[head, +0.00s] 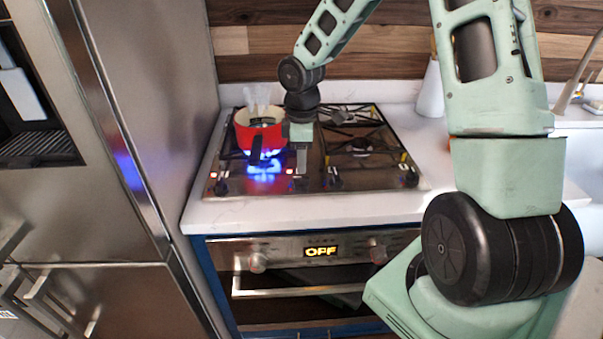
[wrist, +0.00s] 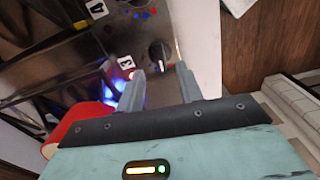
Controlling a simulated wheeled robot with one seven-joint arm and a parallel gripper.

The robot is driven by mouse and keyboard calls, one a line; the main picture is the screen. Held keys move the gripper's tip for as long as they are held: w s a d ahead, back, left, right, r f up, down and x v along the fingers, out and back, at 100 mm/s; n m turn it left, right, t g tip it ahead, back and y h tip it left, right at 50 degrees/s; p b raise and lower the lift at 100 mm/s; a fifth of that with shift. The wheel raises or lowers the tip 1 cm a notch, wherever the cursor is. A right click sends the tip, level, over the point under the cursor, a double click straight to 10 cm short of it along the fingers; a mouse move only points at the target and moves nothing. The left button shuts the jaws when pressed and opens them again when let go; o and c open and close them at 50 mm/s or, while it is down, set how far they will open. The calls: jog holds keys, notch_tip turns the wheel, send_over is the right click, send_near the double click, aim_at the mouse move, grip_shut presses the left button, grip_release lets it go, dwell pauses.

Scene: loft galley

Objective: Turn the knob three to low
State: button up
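Knob three (wrist: 159,54) is a black round knob with a pale pointer line, near a white tag marked 3 (wrist: 125,62) on the steel cooktop (wrist: 90,55). My gripper (wrist: 160,70) is open and empty in the wrist view, with the knob showing just beyond and between its two fingertips. I cannot tell whether they touch it. In the head view my gripper (head: 301,172) points down over the cooktop's front edge and seems to hide this knob. A blue flame (head: 264,169) burns under a red pot (head: 266,137) on the left burner.
Another knob (wrist: 136,3) with a tag marked 4 (wrist: 97,9) is nearby. Other knobs (head: 221,188) line the front edge. The pot's dark handle (head: 256,150) points forward, left of my gripper. The oven display (head: 320,251) reads OFF. The white counter edge (head: 300,211) is clear.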

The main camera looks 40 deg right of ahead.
aim_at(302, 177)
notch_tip(302, 177, down, 5)
jog(key=shift+f, duration=0.1)
dwell(0.3)
grip_shut()
